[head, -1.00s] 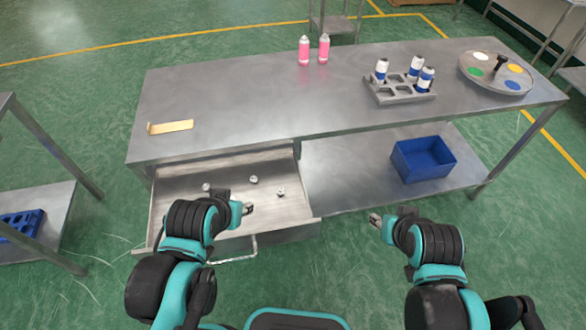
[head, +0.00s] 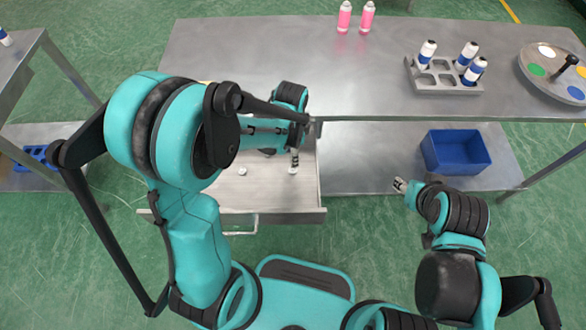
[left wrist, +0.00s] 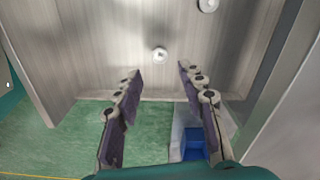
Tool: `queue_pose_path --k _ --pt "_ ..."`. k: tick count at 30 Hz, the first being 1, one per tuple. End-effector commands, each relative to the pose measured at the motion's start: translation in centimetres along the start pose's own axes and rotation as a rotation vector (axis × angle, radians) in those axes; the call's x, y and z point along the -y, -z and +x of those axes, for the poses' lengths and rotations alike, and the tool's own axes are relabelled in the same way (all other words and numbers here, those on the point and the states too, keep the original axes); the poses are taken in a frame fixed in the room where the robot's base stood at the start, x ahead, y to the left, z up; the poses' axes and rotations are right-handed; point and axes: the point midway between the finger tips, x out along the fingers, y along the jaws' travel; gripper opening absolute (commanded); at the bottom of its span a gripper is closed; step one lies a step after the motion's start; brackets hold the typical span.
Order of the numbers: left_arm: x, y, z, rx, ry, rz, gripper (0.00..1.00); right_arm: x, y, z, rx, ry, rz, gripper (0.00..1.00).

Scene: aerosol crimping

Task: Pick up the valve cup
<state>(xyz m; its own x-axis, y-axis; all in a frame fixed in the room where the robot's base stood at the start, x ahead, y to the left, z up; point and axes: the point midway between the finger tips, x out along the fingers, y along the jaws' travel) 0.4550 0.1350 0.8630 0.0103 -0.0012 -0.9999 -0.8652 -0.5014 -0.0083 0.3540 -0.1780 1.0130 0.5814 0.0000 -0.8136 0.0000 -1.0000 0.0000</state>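The valve cups are small pale discs with a short stem, lying in the open metal drawer. In the head view one valve cup (head: 292,170) is just below my left gripper (head: 295,157), and another (head: 242,171) lies further left. In the left wrist view my left gripper (left wrist: 159,72) is open and empty. One valve cup (left wrist: 160,55) shows between and just beyond its fingertips, and a second (left wrist: 208,5) is at the top edge. Whether the fingers touch the nearer cup is unclear. My right gripper (head: 400,185) is away right of the drawer; its opening is too small to judge.
The drawer (head: 270,203) is pulled out under the steel table (head: 240,50). On the table are pink cans (head: 345,17), a grey rack (head: 440,80) with blue-white cans and a round dial plate (head: 550,75). A blue bin (head: 455,152) sits on the lower shelf.

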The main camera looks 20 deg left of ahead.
Motion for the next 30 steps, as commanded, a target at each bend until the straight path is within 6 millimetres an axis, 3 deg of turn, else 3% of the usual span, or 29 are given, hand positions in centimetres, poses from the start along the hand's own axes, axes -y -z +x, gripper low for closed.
queue_pose_path --k 11,19,27,30 --pt "0.0 0.1 4.0 0.007 -0.01 0.022 0.4 0.0 -1.0 1.4 0.0 0.0 0.0 0.4" --pt "0.0 0.0 8.0 0.006 -0.009 0.021 0.4 0.0 -2.3 3.2 0.0 0.0 0.0 0.4" --pt "0.0 0.0 8.3 0.006 -0.009 0.02 0.4 0.0 -2.2 3.1 0.0 0.0 0.0 0.4" --pt "0.0 0.0 8.2 0.006 -0.009 0.02 0.21 0.0 -2.2 3.1 0.0 0.0 0.0 0.4"
